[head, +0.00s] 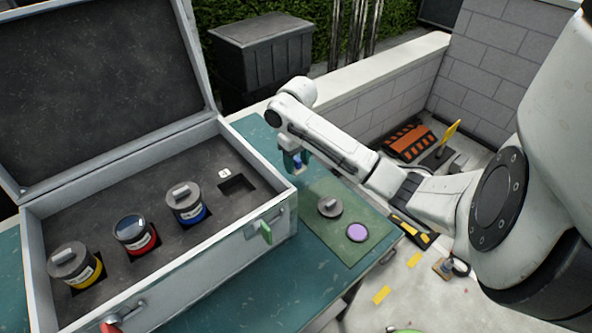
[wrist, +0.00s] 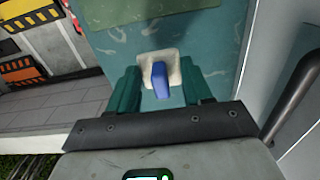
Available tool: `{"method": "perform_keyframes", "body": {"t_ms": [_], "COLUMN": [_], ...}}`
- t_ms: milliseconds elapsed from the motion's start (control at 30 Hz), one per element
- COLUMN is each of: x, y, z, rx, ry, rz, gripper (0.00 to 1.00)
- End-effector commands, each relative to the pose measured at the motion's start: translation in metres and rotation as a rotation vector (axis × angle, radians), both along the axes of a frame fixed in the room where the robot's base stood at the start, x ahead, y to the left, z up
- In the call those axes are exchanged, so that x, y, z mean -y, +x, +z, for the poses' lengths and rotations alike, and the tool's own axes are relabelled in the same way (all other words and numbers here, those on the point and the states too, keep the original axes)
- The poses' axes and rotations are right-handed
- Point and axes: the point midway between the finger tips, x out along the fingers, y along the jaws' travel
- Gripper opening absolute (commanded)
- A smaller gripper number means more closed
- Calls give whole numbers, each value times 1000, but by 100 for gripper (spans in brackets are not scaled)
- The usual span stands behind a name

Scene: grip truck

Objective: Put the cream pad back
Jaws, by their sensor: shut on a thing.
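The cream pad (wrist: 174,57) is a small cream block with a blue grip (wrist: 160,82), seen in the wrist view between the teal fingers of my gripper (wrist: 160,85). My gripper is shut on it and holds it over the teal table. In the head view my gripper (head: 297,162) is just right of the open case (head: 290,215), partly hiding the pad. The case's dark foam has an empty square recess (head: 238,185) at its right end, with a small white marker (head: 225,173) beside it.
The foam also holds cans with yellow (head: 76,267), red (head: 136,235) and blue (head: 187,203) labels. A green mat (head: 335,222) carries a grey lid (head: 330,207) and a purple disc (head: 357,232). The case's front wall and raised lid (head: 100,90) bound the foam.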

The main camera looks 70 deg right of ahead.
Motion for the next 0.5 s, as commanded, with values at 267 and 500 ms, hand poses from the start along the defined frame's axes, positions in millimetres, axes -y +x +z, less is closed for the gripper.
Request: {"method": "perform_keyframes", "body": {"t_ms": [267, 500], "x": [6, 5], "y": [4, 5], "z": [-25, -40], "rx": [-3, 0], "ry": [-2, -1], "rz": [-4, -1], "gripper": [17, 17]}}
